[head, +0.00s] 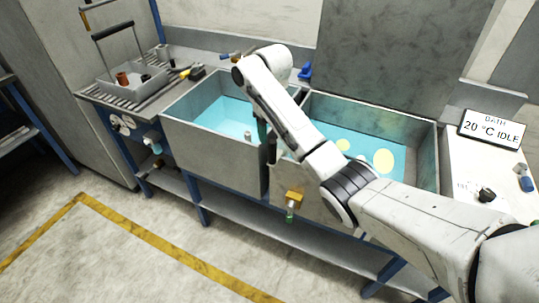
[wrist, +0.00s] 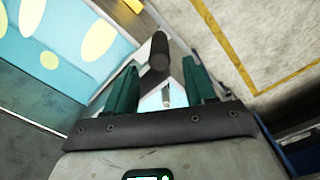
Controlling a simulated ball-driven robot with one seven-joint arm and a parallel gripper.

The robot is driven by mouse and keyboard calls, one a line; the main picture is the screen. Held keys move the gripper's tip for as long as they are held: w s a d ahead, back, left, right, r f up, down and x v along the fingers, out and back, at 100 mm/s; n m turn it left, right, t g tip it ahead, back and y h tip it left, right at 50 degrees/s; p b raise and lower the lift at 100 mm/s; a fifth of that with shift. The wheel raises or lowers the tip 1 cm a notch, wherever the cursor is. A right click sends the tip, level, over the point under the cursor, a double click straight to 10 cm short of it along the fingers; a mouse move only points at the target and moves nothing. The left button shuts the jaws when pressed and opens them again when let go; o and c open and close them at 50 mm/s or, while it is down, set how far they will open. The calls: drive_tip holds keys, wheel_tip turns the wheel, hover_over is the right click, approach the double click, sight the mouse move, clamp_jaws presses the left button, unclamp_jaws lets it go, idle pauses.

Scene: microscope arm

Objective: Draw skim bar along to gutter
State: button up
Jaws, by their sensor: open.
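A dark cylindrical grip, probably the skim bar's handle (wrist: 158,52), stands between the green fingers of my gripper (wrist: 160,80) in the wrist view. The fingers are open, with a gap on both sides of the grip. In the head view my gripper (head: 265,138) points down at the wall between the two tanks, and a dark upright piece shows beside it. Pale yellow patches (head: 384,161) float on the blue liquid of the right tank (head: 428,160); they also show in the wrist view (wrist: 98,40). My arm hides part of this tank. I cannot make out the gutter.
The left tank (head: 240,165) holds blue liquid and a small upright object. A yellow valve (head: 294,196) juts from the right tank's front. A slatted bench with a wire-handled basket (head: 130,75) stands left. The floor in front is clear.

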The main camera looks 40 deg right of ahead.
sight(272, 152)
wheel_tip(272, 152, down, 8)
drive_tip(key=shift+f+p, duration=0.2)
drive_tip(key=shift+p, duration=0.55)
drive_tip(key=shift+c, duration=0.3)
clamp_jaws()
